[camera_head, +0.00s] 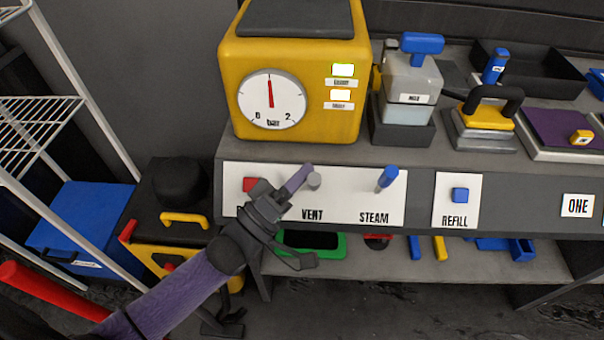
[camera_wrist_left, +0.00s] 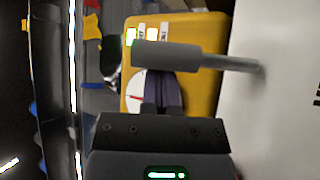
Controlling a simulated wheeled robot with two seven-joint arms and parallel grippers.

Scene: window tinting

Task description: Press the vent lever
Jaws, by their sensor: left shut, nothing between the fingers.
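The vent lever (camera_head: 314,181) is a short grey handle on the white panel (camera_head: 345,208), above the word VENT. In the left wrist view the grey lever (camera_wrist_left: 165,56) sticks out from the panel and crosses in front of my fingertips. My left gripper (camera_head: 303,171) is shut and empty, its purple fingers just left of the lever in the head view. The fingers also show in the left wrist view (camera_wrist_left: 164,78), partly behind the lever. I cannot tell whether they touch it. My right gripper is not in view.
A blue STEAM lever (camera_head: 387,177) stands to the right, then a blue REFILL button (camera_head: 460,195). The yellow boiler (camera_head: 300,55), with its gauge (camera_head: 272,98) pointing near the top, stands on the bench above. A lower shelf (camera_head: 400,265) holds several tools.

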